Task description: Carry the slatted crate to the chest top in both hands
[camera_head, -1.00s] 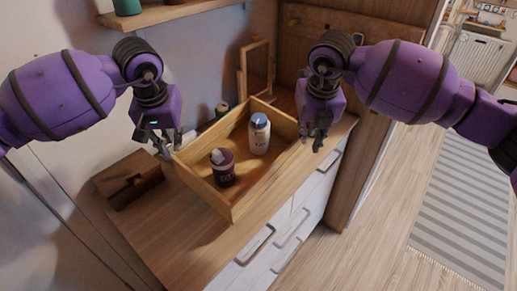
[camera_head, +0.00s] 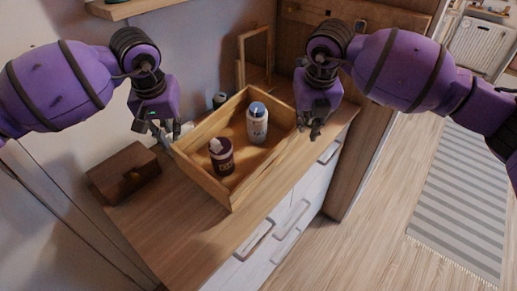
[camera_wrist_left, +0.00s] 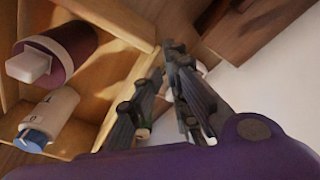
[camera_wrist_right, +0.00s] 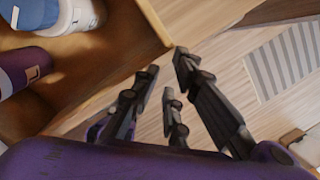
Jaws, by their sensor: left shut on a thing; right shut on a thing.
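The slatted crate (camera_head: 207,182) is an open, light wooden box over the chest top (camera_head: 180,232). I cannot tell whether its base touches the wood. A dark jar with a pale cap (camera_head: 222,158) and a white bottle with a blue cap (camera_head: 257,124) stand upright inside it. My left gripper (camera_head: 170,135) is shut on the crate's left end; the left wrist view shows its fingers at the crate wall (camera_wrist_left: 123,93). My right gripper (camera_head: 314,130) is shut on the opposite end, by the wall edge (camera_wrist_right: 155,22) in the right wrist view. The fingers partly hide both grips.
A dark wooden box (camera_head: 124,174) sits on the chest left of the crate. A small dark container (camera_head: 220,100) and a wooden frame (camera_head: 255,58) stand behind. The chest's front left surface is clear. A striped rug (camera_head: 462,205) lies on the floor at right.

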